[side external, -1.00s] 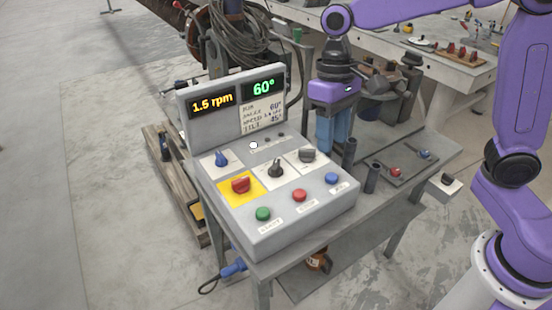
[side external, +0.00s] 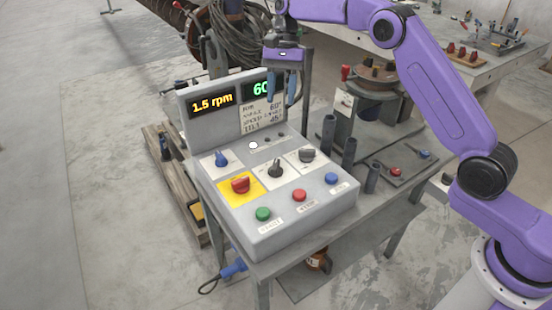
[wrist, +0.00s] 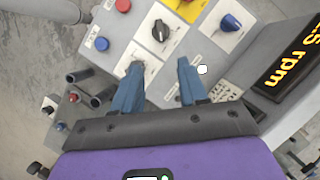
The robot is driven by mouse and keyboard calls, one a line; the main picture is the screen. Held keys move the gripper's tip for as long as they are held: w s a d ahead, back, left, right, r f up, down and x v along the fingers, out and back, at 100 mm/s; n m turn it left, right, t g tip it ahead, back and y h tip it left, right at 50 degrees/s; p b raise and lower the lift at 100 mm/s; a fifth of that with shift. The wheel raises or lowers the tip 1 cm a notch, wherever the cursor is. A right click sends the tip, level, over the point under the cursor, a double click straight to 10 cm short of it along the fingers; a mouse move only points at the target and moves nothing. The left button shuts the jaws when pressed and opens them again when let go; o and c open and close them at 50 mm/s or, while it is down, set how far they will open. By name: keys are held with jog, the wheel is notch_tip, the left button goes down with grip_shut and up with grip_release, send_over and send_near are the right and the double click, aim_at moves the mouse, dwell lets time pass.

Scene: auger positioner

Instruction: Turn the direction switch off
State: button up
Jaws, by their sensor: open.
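The control box (side external: 305,222) carries a black rotary knob (side external: 275,168), a grey knob (side external: 307,155), a blue knob (side external: 221,158) and a red knob (side external: 240,184) on a yellow plate. Their labels are too small to read, so I cannot tell which is the direction switch. My gripper (side external: 281,97) is open and empty above the box, in front of its display. In the wrist view my open fingers (wrist: 160,66) point at the box, apart from the black knob (wrist: 160,30) and blue knob (wrist: 230,22). The left finger partly hides the grey knob's plate.
Green (side external: 263,214), red (side external: 299,195) and blue (side external: 331,179) buttons line the box front. The display (side external: 212,102) reads 1.5 rpm; its green figure is partly hidden. Dark upright tubes (side external: 349,152) and a small tray (side external: 402,178) stand to the right.

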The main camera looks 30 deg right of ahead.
aim_at(276, 164)
jog(key=x, duration=1.7)
jog(key=shift+f, duration=0.2)
grip_shut()
